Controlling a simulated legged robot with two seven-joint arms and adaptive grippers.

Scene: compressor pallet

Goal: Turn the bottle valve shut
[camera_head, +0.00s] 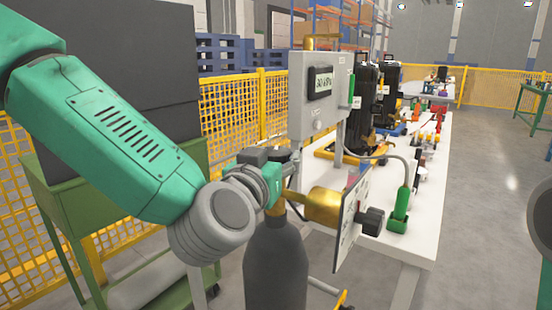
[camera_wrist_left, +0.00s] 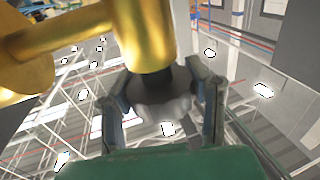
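The dark grey gas bottle (camera_head: 275,262) stands upright in front of the white table in the head view. Its valve has a brass body (camera_wrist_left: 145,30) and a dark round knob (camera_wrist_left: 163,98), seen close up in the left wrist view. My left gripper (camera_head: 282,172) is at the bottle's top, and its far side is partly hidden there. In the wrist view its fingers (camera_wrist_left: 162,90) stand on either side of the knob, very close to it. I cannot tell whether they press on it. My right gripper is not in view.
A grey display box (camera_head: 313,117) stands behind. The white table (camera_head: 400,248) holds several fittings.

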